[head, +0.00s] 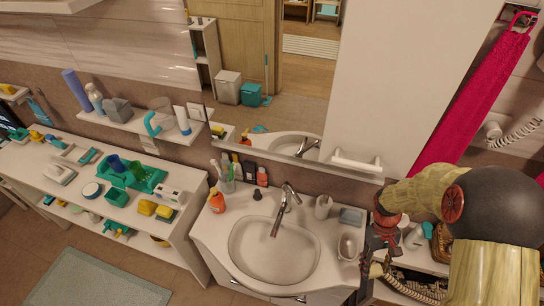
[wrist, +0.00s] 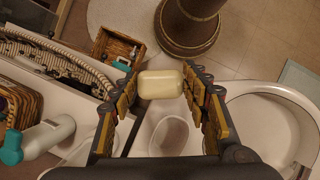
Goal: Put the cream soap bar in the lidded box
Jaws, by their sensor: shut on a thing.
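The cream soap bar (wrist: 160,84) is a pale rounded block in the wrist view. My gripper (wrist: 161,82) is shut on it, with one finger at each end of the bar. A wicker container with a patterned rim or lid (wrist: 60,52) lies to the left in the wrist view, apart from the soap. I cannot tell for sure whether it is the lidded box.
A small wicker compartment (wrist: 118,46) holds a teal item. A white bottle with a teal cap (wrist: 48,136) lies at lower left. The sink (head: 275,250) is left of my gripper; a red towel (head: 470,105) hangs behind.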

